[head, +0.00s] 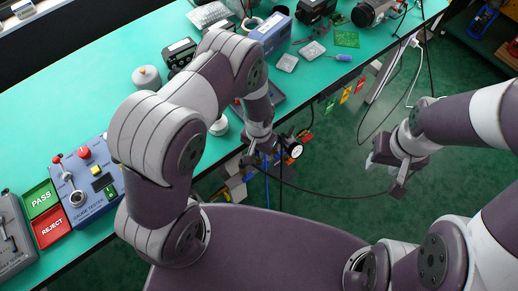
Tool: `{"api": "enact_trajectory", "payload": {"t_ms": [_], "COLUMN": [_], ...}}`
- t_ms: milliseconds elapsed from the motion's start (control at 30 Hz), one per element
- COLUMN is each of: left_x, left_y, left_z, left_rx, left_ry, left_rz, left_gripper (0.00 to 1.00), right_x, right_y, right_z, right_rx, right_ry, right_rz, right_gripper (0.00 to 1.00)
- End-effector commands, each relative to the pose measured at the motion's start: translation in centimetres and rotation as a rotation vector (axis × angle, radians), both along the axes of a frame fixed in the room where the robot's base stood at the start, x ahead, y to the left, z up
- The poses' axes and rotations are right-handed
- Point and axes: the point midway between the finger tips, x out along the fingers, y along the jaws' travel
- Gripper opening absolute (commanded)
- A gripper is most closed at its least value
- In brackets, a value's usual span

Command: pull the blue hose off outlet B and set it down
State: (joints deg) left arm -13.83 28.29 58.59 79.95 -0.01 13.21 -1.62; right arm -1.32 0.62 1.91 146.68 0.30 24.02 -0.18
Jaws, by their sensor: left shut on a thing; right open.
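My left gripper (258,157) is pointed down just beyond the table's front edge, beside a small round gauge (295,151). It is shut on what looks like the blue hose (267,190), a thin blue line that shows just below its fingers. The outlets, including outlet B, and most of the positioner body are hidden behind my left arm and gripper, so I cannot tell whether the hose is still on. My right gripper (384,176) is open, out over the floor to the right, with nothing between its fingers.
A thin dark cable (330,194) hangs between the area under my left gripper and my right gripper. The green table (60,115) carries a blue tester box (92,185), PASS and REJECT plates (46,215), and several parts at the back. The green floor at right is mostly clear.

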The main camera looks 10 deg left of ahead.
Motion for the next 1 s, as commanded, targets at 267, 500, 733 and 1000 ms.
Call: {"api": "enact_trajectory", "payload": {"t_ms": [267,500,733,1000], "left_x": [0.0,0.0,0.0,0.0], "left_y": [0.0,0.0,0.0,0.0], "left_z": [0.6,1.1,1.6,2.0], "left_rx": [0.000,0.000,0.000,0.000], "left_ry": [-0.001,-0.001,-0.001,-0.001], "left_rz": [0.000,0.000,0.000,0.000], "left_gripper": [0.00,0.00,0.00,0.00], "right_x": [0.0,0.0,0.0,0.0], "right_y": [0.0,0.0,0.0,0.0], "right_z": [0.6,1.0,1.4,1.8], "right_rx": [0.000,0.000,0.000,0.000], "right_ry": [0.000,0.000,0.000,0.000], "right_rz": [0.000,0.000,0.000,0.000], "right_gripper": [0.43,0.43,0.43,0.43]}}
